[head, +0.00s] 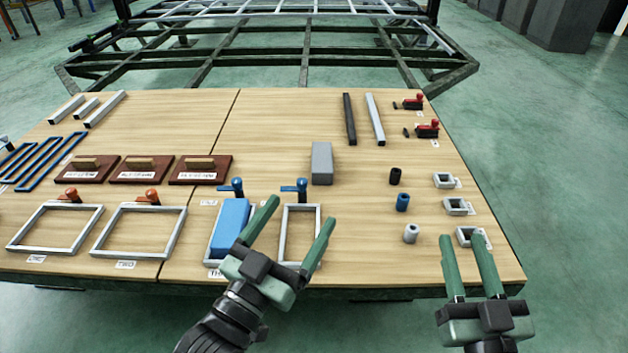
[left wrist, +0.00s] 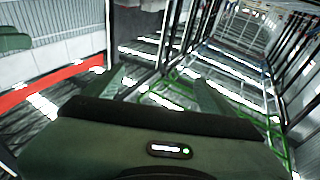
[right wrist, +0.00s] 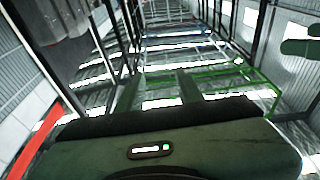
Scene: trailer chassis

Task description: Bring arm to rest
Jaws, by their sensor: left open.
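My left gripper (head: 304,212) is open and empty, its green fingers wide apart. In the head view it covers part of the near edge of the table, in front of the white frame with a blue-handled clamp (head: 317,210). My right gripper (head: 462,236) is at the table's near right corner, its fingers parallel with a narrower gap and nothing seen between them. Its fingers overlap a small square bracket (head: 463,236) in the picture; contact cannot be told. Both wrist views show only the fingers and the hall structure, no table objects.
A dark trailer chassis (head: 300,75) stands behind. Open floor lies right.

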